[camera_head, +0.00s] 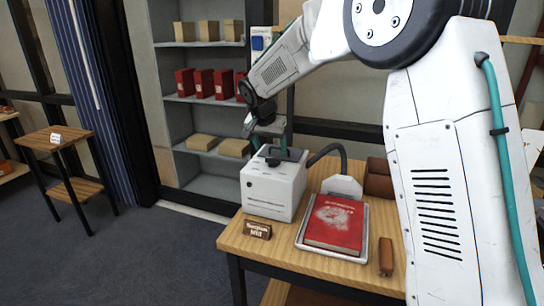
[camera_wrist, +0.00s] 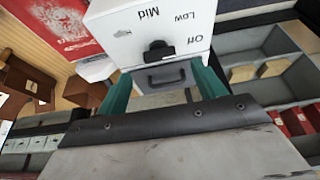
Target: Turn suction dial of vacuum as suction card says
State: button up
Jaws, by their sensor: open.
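The white vacuum (camera_head: 268,190) stands on the wooden table. The suction card (camera_head: 257,229) in front of it appears to read "Suction Mid". In the wrist view the vacuum's white top (camera_wrist: 120,22) carries the labels Mid, Low and Off. The black suction dial (camera_wrist: 158,51) sits below these labels; which one it points at is unclear. A grey panel with a dark handle (camera_wrist: 166,79) lies nearer to me. My gripper (camera_wrist: 160,74) is open and empty, its teal fingers either side of that panel, with the dial just beyond. In the head view my gripper (camera_head: 270,143) is over the vacuum's top.
A red book (camera_head: 335,222) lies in a tray (camera_head: 302,236) right of the vacuum. A dark hose (camera_head: 330,150) runs to a white nozzle (camera_head: 342,186). A brown-handled tool (camera_head: 386,257) lies near the table's right. Shelves (camera_head: 205,100) with boxes stand behind; a small side table (camera_head: 55,140) is at left.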

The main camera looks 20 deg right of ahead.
aim_at(273, 159)
jog(key=x, duration=0.5)
jog(key=shift+f, duration=0.1)
jog(key=c, duration=1)
